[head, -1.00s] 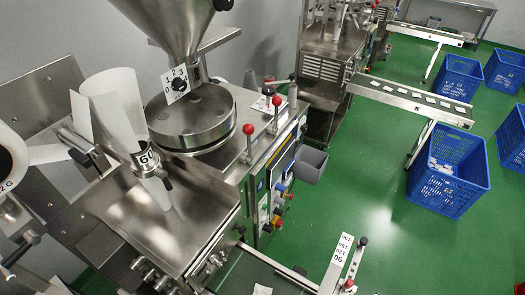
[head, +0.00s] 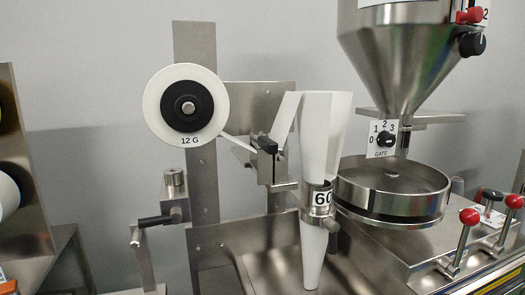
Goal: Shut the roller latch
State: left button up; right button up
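A teabag packing machine fills the head view. A white film reel (head: 152,106) marked 12 G hangs on an upright steel plate. Its film runs right to a small bracket with a black-ended lever (head: 266,145), beside the white paper cone. A second black-handled lever (head: 155,221) sticks out left from a steel block below the reel. I cannot tell for sure which of these is the roller latch, or whether it is open. Neither of my grippers shows.
A steel hopper (head: 402,60) with a gate dial (head: 386,139) stands above a round drum (head: 392,190) at the right. Red-knobbed levers (head: 467,232) rise at the lower right. Part of another machine (head: 30,180) is at the left edge.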

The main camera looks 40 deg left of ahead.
aim_at(270, 147)
jog(key=j+u, duration=0.2)
jog(key=u, duration=0.2)
jog(key=j+u, duration=0.25)
jog(key=u, duration=0.15)
